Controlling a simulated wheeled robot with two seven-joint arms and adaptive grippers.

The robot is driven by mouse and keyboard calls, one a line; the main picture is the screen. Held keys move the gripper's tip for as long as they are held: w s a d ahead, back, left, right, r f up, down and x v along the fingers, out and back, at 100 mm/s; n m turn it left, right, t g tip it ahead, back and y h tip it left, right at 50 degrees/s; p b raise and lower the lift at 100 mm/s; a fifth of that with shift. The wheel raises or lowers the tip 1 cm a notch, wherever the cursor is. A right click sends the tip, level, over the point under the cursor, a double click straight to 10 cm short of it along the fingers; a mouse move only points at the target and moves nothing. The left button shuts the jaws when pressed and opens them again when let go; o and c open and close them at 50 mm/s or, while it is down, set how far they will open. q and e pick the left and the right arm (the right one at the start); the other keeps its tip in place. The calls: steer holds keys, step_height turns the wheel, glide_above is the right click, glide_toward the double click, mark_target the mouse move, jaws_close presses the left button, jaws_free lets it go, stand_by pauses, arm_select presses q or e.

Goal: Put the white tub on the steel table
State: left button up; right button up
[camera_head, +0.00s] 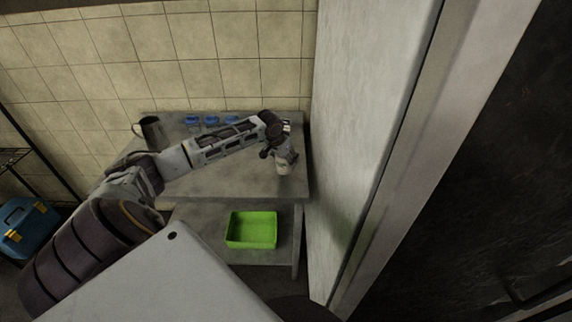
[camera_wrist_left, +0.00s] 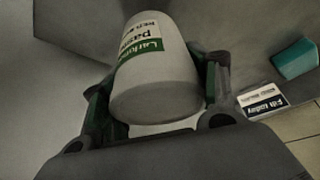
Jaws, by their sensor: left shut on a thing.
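The white tub (camera_wrist_left: 155,85) has a green and white label and fills the middle of the left wrist view, between the two fingers. My left gripper (camera_head: 284,157) is shut on it. In the head view the tub (camera_head: 284,169) shows small at the gripper's tip, over the right part of the steel table (camera_head: 235,185). I cannot tell whether its base touches the tabletop. My right gripper is not in view.
A dark jug (camera_head: 149,129) and several blue items (camera_head: 211,120) stand along the table's back. A green crate (camera_head: 252,229) sits on the lower shelf. A pale wall panel (camera_head: 365,90) rises close to the table's right edge. The front tabletop is clear.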

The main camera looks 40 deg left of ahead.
mark_target(278, 158)
arm_select(q)
steer(key=shift+f, duration=1.45)
steer(key=o, duration=1.4)
steer(key=shift+o, duration=0.2)
steer(key=shift+v, duration=5.95)
